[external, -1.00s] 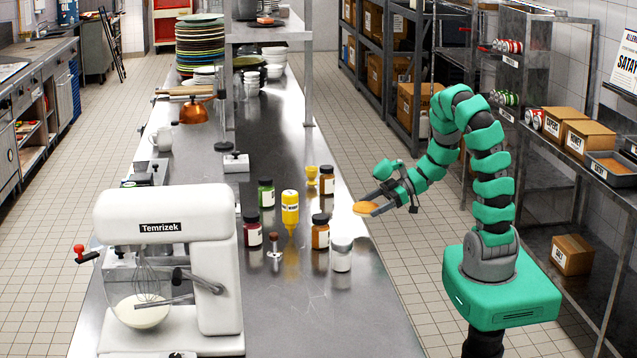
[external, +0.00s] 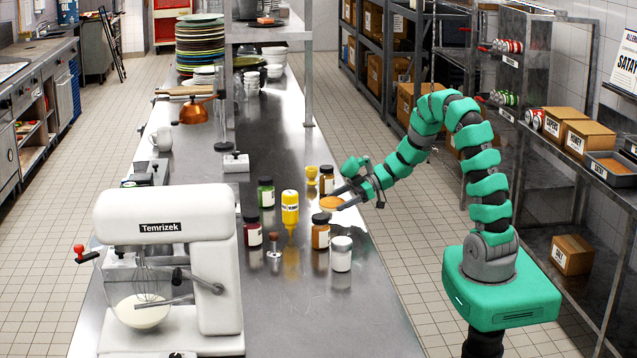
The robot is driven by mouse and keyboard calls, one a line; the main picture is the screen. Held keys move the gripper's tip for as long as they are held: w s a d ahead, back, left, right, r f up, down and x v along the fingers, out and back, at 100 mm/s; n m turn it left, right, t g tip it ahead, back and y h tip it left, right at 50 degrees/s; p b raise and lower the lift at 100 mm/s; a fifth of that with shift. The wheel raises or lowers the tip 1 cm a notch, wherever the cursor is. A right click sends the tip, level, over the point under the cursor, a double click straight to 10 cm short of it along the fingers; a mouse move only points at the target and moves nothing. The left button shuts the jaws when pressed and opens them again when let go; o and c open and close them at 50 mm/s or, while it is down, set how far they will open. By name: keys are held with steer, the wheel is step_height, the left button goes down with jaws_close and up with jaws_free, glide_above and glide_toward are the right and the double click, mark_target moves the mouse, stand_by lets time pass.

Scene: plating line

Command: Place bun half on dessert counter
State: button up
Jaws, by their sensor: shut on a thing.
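The bun half (external: 331,203) is a small orange-brown disc. My gripper (external: 338,201) is shut on it and holds it over the right edge of the long steel counter (external: 300,310), close to the jars. I cannot tell exactly how high above the surface it is. No label in view marks which surface is the dessert counter.
A white mixer (external: 165,225) stands at the front left. The counter's front right part is clear.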

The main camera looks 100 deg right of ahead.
mark_target(330, 214)
steer(key=shift+w+d+f, duration=0.15)
steer(key=shift+w+d, duration=0.7)
steer(key=shift+w, duration=0.1)
steer(key=shift+w+d+f, duration=0.25)
steer(key=shift+w+f, duration=0.05)
steer(key=shift+f, duration=0.25)
steer(key=shift+w+d+f, duration=0.2)
steer(key=shift+w+f, duration=0.05)
steer(key=shift+f, duration=0.75)
steer(key=shift+f, duration=0.15)
steer(key=o, duration=0.9)
steer(key=shift+o, duration=0.2)
steer(key=shift+f+b, duration=0.2)
steer(key=shift+b, duration=0.3)
steer(key=p+v, duration=0.1)
steer(key=v, duration=1.3)
steer(key=shift+a+r+p, duration=0.2)
steer(key=shift+a+p, duration=0.1)
steer(key=shift+p, duration=0.1)
